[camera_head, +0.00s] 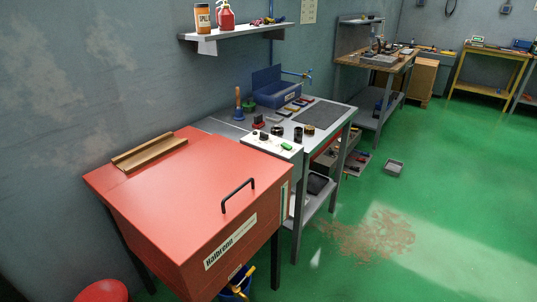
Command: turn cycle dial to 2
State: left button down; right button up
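The panel carries a small black knob (263,136), which looks like the cycle dial, and a green button or switch (287,146). The dial's markings and pointer are too small to read, so its setting cannot be told. Neither of my grippers shows in this view.
A grey workbench (325,113) behind the cabinet holds a blue box (279,93) and small parts. A wall shelf (240,32) hangs above.

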aim_at(263, 136)
jog(key=i+l, duration=0.5)
jog(key=i+l+u, duration=0.1)
jog(key=i+l, duration=0.4)
jog(key=l, duration=0.15)
